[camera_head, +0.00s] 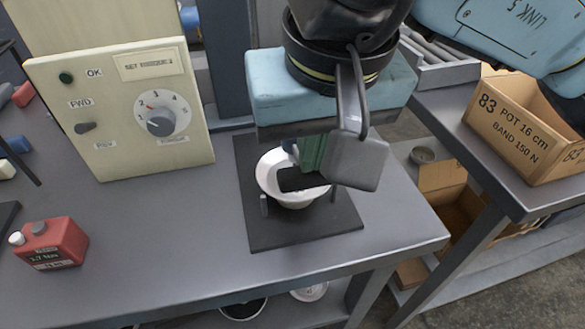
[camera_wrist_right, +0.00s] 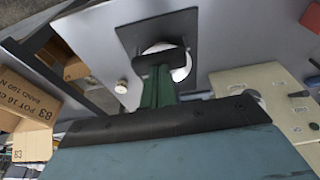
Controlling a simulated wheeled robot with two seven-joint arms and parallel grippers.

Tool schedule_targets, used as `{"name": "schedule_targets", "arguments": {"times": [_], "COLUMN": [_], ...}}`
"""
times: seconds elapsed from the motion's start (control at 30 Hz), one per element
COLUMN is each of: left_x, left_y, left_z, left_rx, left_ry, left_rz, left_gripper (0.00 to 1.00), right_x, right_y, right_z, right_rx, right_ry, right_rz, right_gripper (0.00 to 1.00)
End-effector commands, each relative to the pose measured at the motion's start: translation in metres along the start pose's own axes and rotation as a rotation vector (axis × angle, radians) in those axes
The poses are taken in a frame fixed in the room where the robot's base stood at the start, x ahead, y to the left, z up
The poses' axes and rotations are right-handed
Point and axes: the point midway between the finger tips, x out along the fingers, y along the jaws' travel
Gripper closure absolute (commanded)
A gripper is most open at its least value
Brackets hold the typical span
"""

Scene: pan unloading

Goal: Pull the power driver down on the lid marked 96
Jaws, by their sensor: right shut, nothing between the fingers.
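My right gripper (camera_head: 298,180) reaches down from the top right in the head view. Its green fingers with dark tips are shut and empty, over a white round vessel (camera_head: 268,187). The vessel sits on a black square plate (camera_head: 275,238) on the grey bench. In the right wrist view the dark fingertips (camera_wrist_right: 157,62) overlap the white vessel (camera_wrist_right: 182,68); I cannot tell whether they touch it. I cannot make out a power driver or the number 96; the gripper hides part of the vessel. My left gripper is not in view.
A cream control panel (camera_head: 120,125) with a dial and FWD switch stands at left. A red block (camera_head: 52,245) marked 1.7 Nm lies at front left. A cardboard box marked 83 (camera_head: 520,130) stands on the right bench. The bench front between block and plate is clear.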

Motion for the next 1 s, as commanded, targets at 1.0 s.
{"name": "schedule_targets", "arguments": {"times": [1.0], "left_x": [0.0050], "left_y": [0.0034], "left_z": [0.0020], "left_rx": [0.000], "left_ry": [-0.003], "left_rz": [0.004], "left_gripper": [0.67], "right_x": [0.0006], "right_y": [-0.0001], "right_z": [0.0004], "right_rx": [0.000], "right_ry": [-0.005], "right_rz": [0.002], "right_gripper": [1.00]}}
